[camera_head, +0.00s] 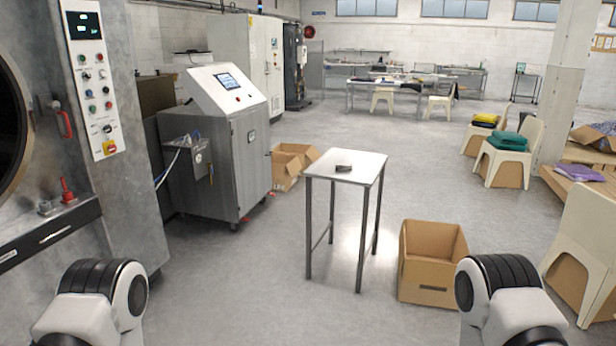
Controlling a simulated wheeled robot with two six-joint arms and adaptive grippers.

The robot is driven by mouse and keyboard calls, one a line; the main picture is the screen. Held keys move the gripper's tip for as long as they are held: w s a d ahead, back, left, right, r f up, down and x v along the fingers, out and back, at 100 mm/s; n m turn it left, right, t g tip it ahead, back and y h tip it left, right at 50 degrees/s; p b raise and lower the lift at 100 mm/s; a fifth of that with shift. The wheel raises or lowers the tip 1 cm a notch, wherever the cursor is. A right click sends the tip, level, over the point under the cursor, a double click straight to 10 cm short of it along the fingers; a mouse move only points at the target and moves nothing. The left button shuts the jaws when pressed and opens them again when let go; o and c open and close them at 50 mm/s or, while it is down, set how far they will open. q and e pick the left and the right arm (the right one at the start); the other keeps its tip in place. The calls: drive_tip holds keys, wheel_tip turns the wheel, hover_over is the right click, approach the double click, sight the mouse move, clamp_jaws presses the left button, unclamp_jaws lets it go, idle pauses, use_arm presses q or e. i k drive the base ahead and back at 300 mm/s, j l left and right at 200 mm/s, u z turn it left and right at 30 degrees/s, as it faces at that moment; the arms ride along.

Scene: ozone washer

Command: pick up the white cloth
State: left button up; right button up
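I cannot make out a white cloth in this view. Only links of my arms show at the bottom left and bottom right. Neither gripper is in view.
An open cardboard box (430,268) stands right of the small table, another (290,163) behind it to the left. A grey machine (225,150) and a large washer front (95,85) fill the left. Beige chairs (590,245) line the right.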

sight(340, 166)
drive_tip(key=i, duration=1.5)
drive_tip(key=i+j+z, duration=0.1)
drive_tip(key=i, duration=1.4)
